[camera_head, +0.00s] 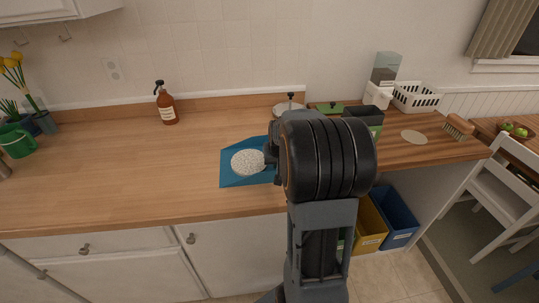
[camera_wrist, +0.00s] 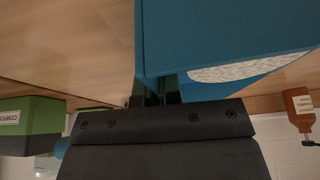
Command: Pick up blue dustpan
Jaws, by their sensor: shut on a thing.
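The blue dustpan (camera_head: 232,180) is at the middle of the wooden counter in the head view, partly hidden by my arm. A round heap of white grains (camera_head: 248,162) lies on it. In the wrist view the dustpan (camera_wrist: 215,35) fills the upper right, with the speckled white heap (camera_wrist: 250,69) at its edge. My gripper (camera_head: 271,155) is at the dustpan's right side in the head view. In the wrist view my gripper (camera_wrist: 155,92) has its fingers close together at the dustpan's edge, shut on it. I cannot tell whether the dustpan is clear of the counter.
A brown pump bottle (camera_head: 167,106) stands at the back left. A dark green compost bin (camera_wrist: 28,122) stands near my gripper. A white basket (camera_head: 417,97) and a brush (camera_head: 458,126) are at the right.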

